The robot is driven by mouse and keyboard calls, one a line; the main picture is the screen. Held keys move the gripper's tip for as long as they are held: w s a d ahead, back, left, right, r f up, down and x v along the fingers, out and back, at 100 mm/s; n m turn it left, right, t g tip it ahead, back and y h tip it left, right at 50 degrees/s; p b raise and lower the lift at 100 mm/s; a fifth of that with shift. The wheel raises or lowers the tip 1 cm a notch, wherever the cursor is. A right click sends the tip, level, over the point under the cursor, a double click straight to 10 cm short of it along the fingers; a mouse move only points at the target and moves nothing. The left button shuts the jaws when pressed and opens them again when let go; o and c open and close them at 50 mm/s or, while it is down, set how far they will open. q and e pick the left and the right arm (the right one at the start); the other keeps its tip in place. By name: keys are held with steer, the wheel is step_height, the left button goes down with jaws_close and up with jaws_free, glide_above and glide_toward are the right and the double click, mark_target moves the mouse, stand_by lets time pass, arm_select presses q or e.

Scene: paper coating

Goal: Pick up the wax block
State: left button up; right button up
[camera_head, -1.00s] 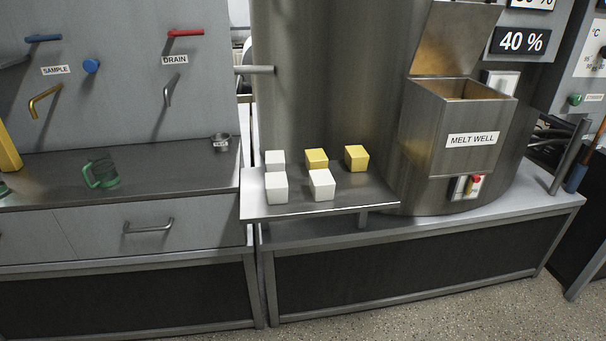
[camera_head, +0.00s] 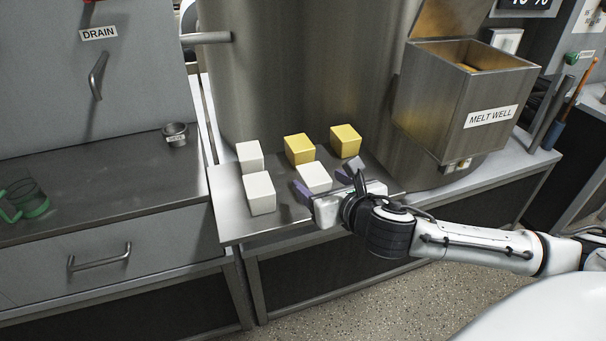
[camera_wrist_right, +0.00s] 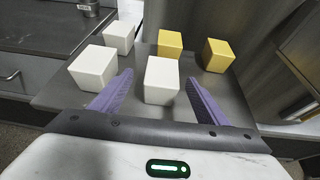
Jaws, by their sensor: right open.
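Several wax-like blocks stand on a small metal shelf (camera_head: 235,222). Three are white: a back left one (camera_head: 250,156), a front left one (camera_head: 259,193) and a front right one (camera_head: 314,177). Two are yellow: one at the back middle (camera_head: 299,149) and one at the back right (camera_head: 345,141). My right gripper (camera_head: 327,184) is open at the shelf's front. In the right wrist view its purple fingers (camera_wrist_right: 158,97) lie on either side of the front right white block (camera_wrist_right: 162,80), with gaps between. My left gripper is out of view.
An open metal box labelled MELT WELL (camera_head: 463,98) is mounted right of the shelf. A large steel tank (camera_head: 300,70) stands behind the blocks.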

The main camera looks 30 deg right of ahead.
mark_target(316, 177)
steer(key=x, duration=0.3)
steer(key=shift+w+d, duration=0.1)
steer(key=shift+w, duration=0.1)
steer(key=shift+w+d+f, duration=0.1)
steer(key=shift+w+f, duration=0.2)
steer(key=shift+w, duration=0.25)
steer(key=b+x, duration=0.1)
steer(key=x, duration=0.4)
steer(key=shift+d+r, duration=0.1)
steer(key=shift+s, duration=0.1)
steer(key=c, duration=1.3)
steer(key=shift+r, duration=0.15)
steer(key=shift+r, duration=0.35)
step_height(316, 177, up, 9)
steer(key=shift+f+p, duration=0.2)
steer(key=shift+p, duration=0.9)
steer(key=shift+r, duration=0.25)
